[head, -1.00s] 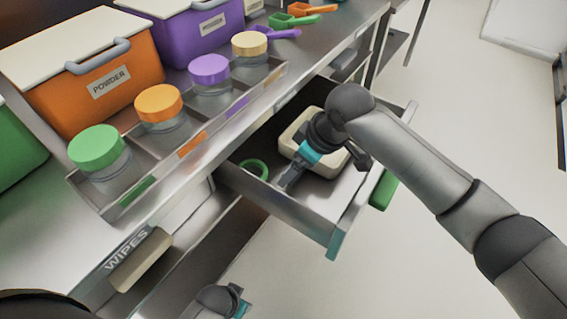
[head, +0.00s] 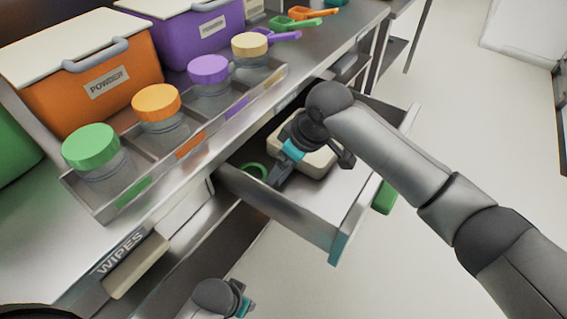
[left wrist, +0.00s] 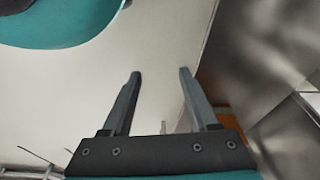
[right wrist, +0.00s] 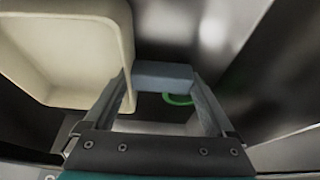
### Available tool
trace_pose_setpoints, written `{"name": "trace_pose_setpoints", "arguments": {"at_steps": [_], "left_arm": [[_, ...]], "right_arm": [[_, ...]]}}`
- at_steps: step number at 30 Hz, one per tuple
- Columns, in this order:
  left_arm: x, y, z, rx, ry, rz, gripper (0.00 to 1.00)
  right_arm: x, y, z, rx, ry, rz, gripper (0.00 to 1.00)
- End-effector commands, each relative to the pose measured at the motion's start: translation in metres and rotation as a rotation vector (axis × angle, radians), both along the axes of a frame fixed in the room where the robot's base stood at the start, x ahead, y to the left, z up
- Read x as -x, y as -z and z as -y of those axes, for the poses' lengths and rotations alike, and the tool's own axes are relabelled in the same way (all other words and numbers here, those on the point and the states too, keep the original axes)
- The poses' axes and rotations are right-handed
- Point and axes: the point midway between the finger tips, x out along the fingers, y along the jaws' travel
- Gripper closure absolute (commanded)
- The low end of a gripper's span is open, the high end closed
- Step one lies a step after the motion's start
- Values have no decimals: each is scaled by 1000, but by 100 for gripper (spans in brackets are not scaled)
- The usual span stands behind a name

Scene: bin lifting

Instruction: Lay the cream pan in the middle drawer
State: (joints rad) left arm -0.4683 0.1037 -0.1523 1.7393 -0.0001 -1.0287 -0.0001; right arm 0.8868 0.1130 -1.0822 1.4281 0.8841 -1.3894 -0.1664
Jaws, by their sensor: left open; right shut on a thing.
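The cream pan (head: 318,163) is inside the open drawer (head: 290,222), towards its back, partly hidden by my right gripper. I cannot tell whether it rests on the drawer floor. My right gripper (head: 308,172) is down at the pan's near side. In the right wrist view, the pan (right wrist: 75,45) lies left of the fingers, its wall against the left one. A blue-grey block (right wrist: 163,74), apparently the pan's grip, fills the gap between the fingertips. My left gripper (head: 244,304) is low at the bottom edge; the left wrist view shows its fingers (left wrist: 160,78) apart and empty.
A green ring (head: 254,170) lies in the drawer's left part. A rack with colour-lidded jars (head: 90,160) stands on the counter above, before orange (head: 100,85) and purple bins (head: 205,30). A wipes box (head: 135,265) sits below. The floor at right is clear.

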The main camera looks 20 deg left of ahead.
Motion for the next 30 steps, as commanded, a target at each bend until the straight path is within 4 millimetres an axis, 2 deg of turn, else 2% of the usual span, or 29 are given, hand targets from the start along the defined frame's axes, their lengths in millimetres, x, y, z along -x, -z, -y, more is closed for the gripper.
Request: {"name": "trace_pose_setpoints", "arguments": {"at_steps": [1, 3, 13, 15, 30], "left_arm": [[1, 1, 0, -1, 0, -3, 40], [1, 1, 0, 0, 0, -2, 40], [1, 3, 0, -1, 0, -3, 40], [-1, -2, 0, 1, 0, 3, 40], [22, 43, -15, -20, 5, -23, 40]], "right_arm": [[0, 1, 0, 0, 0, 0, 8], [0, 1, 0, 0, 0, 0, 0], [0, -3, -1, -2, -1, 1, 0], [1, -7, 1, -1, 0, -1, 0], [7, -55, 19, -2, 0, 1, 0]]}}
